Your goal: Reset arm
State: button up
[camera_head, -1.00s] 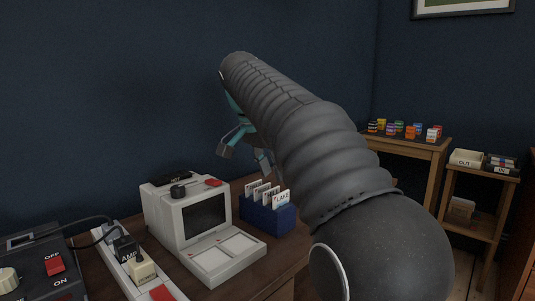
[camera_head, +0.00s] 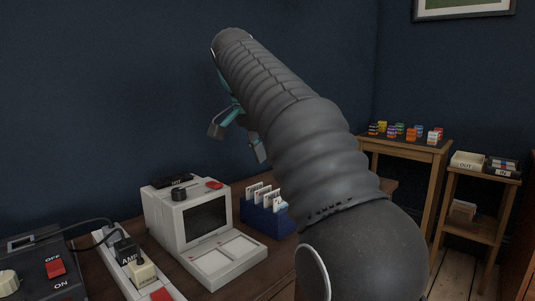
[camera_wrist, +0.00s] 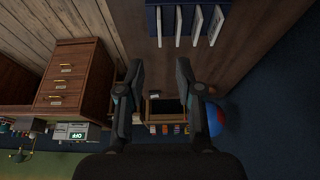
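My gripper (camera_head: 237,142) is partly hidden behind my dark ribbed arm in the head view. Its two fingers hang apart in the air above the desk, left of the arm. In the wrist view my gripper (camera_wrist: 160,72) is open, with nothing between its fingertips. A blue card holder (camera_head: 262,222) with several upright white cards stands on the desk below the gripper, its right part beside my arm. The holder also shows at the top of the wrist view (camera_wrist: 168,28), apart from the fingers.
A white console with a dark screen (camera_head: 207,220) stands on the desk. A power strip (camera_head: 133,268) and a dark switch box (camera_head: 45,265) lie to its left. A table with colored blocks (camera_head: 405,138) and a stand with trays (camera_head: 484,172) are at the right.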

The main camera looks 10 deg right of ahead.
jog(key=shift+s, duration=0.1)
jog(key=s+d+f+n+t+y+p, duration=0.1)
jog(key=s+f+n, duration=0.4)
jog(key=s+f, duration=0.7)
jog(key=s+d+f+n+t+y+p, duration=0.1)
jog(key=s+f+n, duration=0.4)
jog(key=s+f, duration=0.7)
jog(key=s+d+y+p, duration=0.1)
jog(key=s+d, duration=0.1)
jog(key=s, duration=0.1)
jog(key=shift+s+n+t+y, duration=0.25)
jog(key=shift+n+t+y, duration=0.15)
jog(key=shift+f, duration=0.1)
